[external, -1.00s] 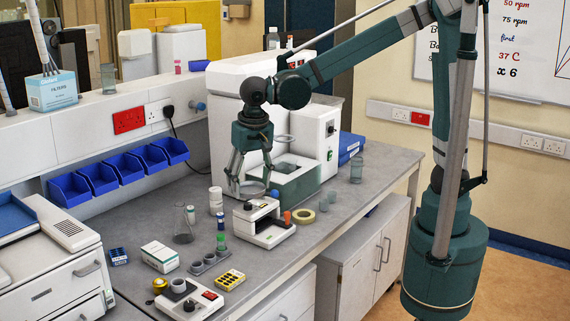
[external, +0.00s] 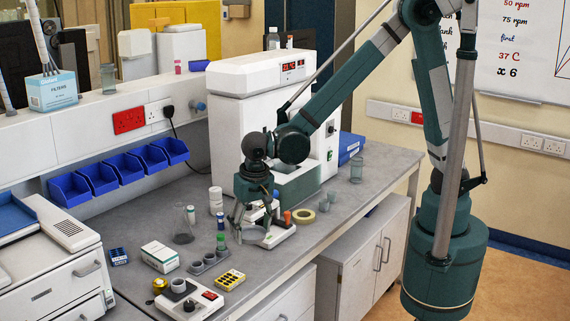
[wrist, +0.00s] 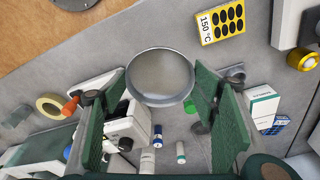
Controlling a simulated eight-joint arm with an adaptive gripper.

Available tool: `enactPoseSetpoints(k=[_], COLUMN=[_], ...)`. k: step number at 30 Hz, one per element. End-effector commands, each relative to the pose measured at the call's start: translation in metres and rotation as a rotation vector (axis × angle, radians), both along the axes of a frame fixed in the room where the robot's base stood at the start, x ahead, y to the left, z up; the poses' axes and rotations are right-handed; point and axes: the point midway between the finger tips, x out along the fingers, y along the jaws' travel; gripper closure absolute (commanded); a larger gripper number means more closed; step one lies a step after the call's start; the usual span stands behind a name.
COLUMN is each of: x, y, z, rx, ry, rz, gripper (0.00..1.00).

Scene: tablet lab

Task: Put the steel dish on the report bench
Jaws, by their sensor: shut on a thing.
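The steel dish (wrist: 160,62) is round and shallow, with a pale rim, in the wrist view. It sits between the two green finger pads of my gripper (wrist: 160,92), which is shut on it. In the external view my gripper (external: 244,222) points down over the grey bench (external: 330,235), beside the white instrument with a black stage (external: 272,238). The dish is hard to make out there, hidden by the fingers. Which surface is the report bench, I cannot tell.
A tape roll (external: 303,216) and a large white machine (external: 262,115) are to the right and behind.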

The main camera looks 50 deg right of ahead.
Motion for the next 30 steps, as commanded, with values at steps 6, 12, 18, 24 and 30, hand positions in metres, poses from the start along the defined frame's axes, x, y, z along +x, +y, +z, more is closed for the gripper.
enactPoseSetpoints(k=[6,12,18,24,30], x=[0.0,0.0,0.0,0.0,0.0], y=[0.0,0.0,0.0,0.0,0.0], z=[0.0,-0.004,-0.023,-0.048,-0.058], rx=[0.0,0.0,0.0,0.0,0.0], ry=[0.0,0.0,0.0,0.0,0.0], rz=[0.0,0.0,0.0,0.0,0.0], gripper=[0.54,0.54,0.54,0.54,0.54])
